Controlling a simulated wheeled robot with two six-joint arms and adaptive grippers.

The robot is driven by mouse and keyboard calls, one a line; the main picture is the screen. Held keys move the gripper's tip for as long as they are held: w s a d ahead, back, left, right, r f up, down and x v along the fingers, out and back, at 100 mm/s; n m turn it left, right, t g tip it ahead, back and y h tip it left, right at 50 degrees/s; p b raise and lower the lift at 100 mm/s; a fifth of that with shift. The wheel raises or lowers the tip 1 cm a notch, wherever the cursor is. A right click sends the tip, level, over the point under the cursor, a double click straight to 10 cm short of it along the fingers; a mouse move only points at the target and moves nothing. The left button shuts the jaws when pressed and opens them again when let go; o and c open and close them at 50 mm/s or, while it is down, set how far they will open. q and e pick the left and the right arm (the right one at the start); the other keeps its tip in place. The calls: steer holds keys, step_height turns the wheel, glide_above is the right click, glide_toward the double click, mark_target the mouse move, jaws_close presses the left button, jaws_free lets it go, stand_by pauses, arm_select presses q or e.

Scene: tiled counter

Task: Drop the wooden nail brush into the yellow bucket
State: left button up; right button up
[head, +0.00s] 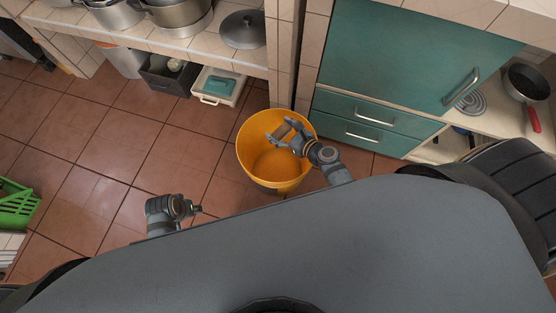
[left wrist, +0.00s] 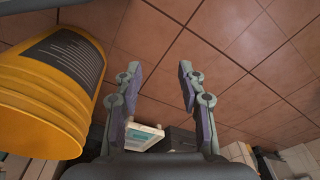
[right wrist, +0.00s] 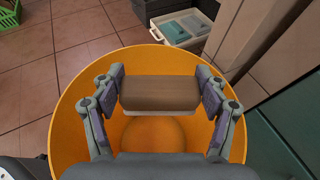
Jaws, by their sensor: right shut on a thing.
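The wooden nail brush (right wrist: 160,93) is a brown block with a pale underside, held between the fingers of my right gripper (right wrist: 161,95). In the head view the brush (head: 283,130) and my right gripper (head: 284,132) are over the mouth of the yellow bucket (head: 244,153). The bucket stands on the floor; in the right wrist view its rim (right wrist: 62,110) surrounds the brush and its inside looks empty. In the left wrist view the bucket (left wrist: 40,110) shows at the left with a dark printed label. My left gripper (left wrist: 157,85) is open and empty, beside the bucket.
A white tray (head: 213,98) with teal things and a dark crate (head: 166,75) sit under the shelf behind the bucket. Teal drawers (head: 365,130) stand close at the right. A green crate (head: 15,205) is at the far left. The tiled floor (head: 110,150) between is clear.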

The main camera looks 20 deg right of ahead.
steer(key=shift+f+b, duration=0.4)
steer(key=shift+f, duration=0.2)
arm_select(q)
steer(key=r, duration=0.2)
steer(key=d+r, duration=0.1)
steer(key=r, duration=0.1)
arm_select(e)
steer(key=o, duration=1.2)
steer(key=v, duration=1.2)
steer(key=shift+d+f, duration=0.1)
